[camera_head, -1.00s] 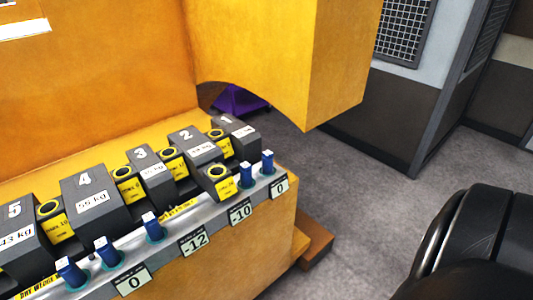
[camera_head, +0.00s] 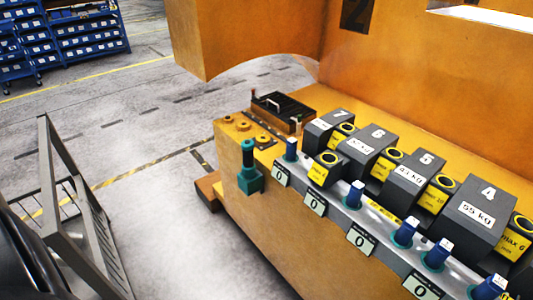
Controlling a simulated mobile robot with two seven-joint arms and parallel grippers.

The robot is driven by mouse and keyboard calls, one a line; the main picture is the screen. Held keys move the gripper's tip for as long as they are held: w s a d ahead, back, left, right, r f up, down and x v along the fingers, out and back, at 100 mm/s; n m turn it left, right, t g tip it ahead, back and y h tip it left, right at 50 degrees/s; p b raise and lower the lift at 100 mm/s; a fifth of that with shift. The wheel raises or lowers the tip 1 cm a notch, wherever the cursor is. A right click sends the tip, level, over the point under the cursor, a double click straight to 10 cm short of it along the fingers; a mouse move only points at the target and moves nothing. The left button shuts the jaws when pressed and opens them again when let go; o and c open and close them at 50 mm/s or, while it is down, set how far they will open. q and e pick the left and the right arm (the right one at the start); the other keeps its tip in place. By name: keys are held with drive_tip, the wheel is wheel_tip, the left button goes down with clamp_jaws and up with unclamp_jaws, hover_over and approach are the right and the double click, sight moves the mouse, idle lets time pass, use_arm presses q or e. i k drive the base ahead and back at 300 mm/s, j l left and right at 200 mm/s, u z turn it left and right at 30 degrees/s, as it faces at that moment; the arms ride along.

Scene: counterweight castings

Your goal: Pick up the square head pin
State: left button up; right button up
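Several blue pins with square, pale-topped heads stand in a row along the grey front rail of the orange machine bed. One pin (camera_head: 291,149) is at the far left end, others (camera_head: 354,194), (camera_head: 405,231) and (camera_head: 438,254) follow to the right, and one (camera_head: 490,288) is at the bottom edge. A dark green pin (camera_head: 248,153) with a rounded-looking top stands in a teal holder (camera_head: 250,180) on the bed's end. I cannot tell which pin the task means. Neither gripper is in view.
Grey numbered weight blocks (camera_head: 412,178) with yellow labelled pieces sit behind the rail. A black tray (camera_head: 284,110) lies on the bed. A grey metal frame (camera_head: 75,215) stands on the floor at left. Blue shelving (camera_head: 88,38) is far back. Open floor lies between.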

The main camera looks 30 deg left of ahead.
sight(291, 142)
drive_tip(key=u, duration=0.85)
